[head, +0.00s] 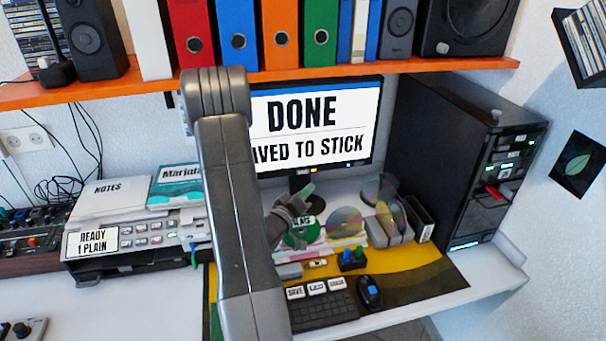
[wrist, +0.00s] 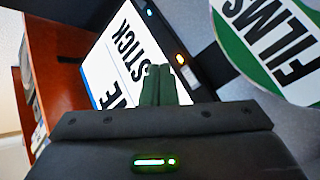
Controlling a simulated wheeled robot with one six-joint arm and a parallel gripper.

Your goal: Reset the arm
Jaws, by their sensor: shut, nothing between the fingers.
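My gripper (head: 307,189) is raised in front of the monitor's stand, at the end of my grey arm, which crosses the head view. Its two green fingers (wrist: 159,84) are together and empty in the wrist view. The monitor (head: 318,125) shows "DONE" and a line partly hidden by my arm that ends in "TO STICK". The gripper appears apart from the disc.
A black computer tower (head: 455,165) with a red stick (head: 495,191) stands at the right. An orange shelf (head: 130,87) with binders spans above. Clear discs (head: 343,222), a keyboard (head: 323,311) and a mouse (head: 369,292) are near the gripper.

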